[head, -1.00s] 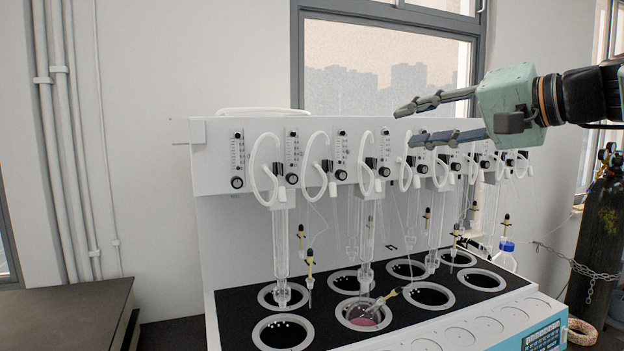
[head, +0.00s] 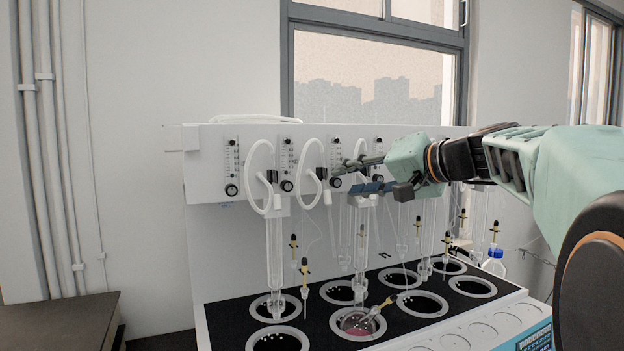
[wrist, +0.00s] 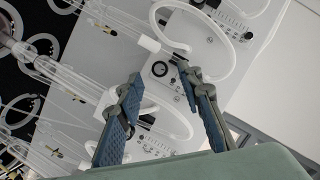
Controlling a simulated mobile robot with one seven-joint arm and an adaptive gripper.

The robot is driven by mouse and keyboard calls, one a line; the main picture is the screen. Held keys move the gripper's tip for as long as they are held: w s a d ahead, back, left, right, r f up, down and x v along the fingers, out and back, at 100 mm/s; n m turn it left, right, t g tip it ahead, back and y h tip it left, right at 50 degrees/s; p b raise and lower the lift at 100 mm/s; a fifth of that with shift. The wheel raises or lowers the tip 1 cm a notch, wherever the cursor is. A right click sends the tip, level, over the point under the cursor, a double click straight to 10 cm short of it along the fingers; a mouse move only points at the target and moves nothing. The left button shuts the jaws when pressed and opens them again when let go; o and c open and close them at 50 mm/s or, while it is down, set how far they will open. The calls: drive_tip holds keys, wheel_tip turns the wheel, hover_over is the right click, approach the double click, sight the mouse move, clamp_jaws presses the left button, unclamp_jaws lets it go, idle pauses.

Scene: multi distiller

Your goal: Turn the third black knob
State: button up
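The third black knob (head: 335,182) from the left is on the front of the white panel, below a flow scale. My gripper (head: 346,180) is open, its fingers pointing left across the panel, with the tips right beside this knob. In the wrist view, a round black knob (wrist: 160,68) lies between the two spread fingertips of my gripper (wrist: 158,72). It appears to be the third knob. I cannot tell whether either finger touches it. The first knob (head: 231,190) and second knob (head: 287,186) are clear to the left.
White looped tubes (head: 262,175) stand out from the panel near the knobs. Glass columns (head: 277,250) hang below them over the black heater deck (head: 222,328). A blue-capped bottle (head: 495,262) stands at the right. A window is behind the panel.

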sight(335, 182)
drive_tip(key=shift+x, duration=1.15)
clamp_jaws()
drive_tip(key=shift+f+m+y+b, duration=0.35)
drive_tip(key=shift+m+b, duration=0.15)
drive_tip(key=shift+b, duration=0.5)
drive_tip(key=shift+d+m+y+b, duration=0.15)
drive_tip(key=shift+m+y+b, duration=0.1)
drive_tip(key=shift+m+b, duration=0.4)
drive_tip(key=shift+r, duration=0.2)
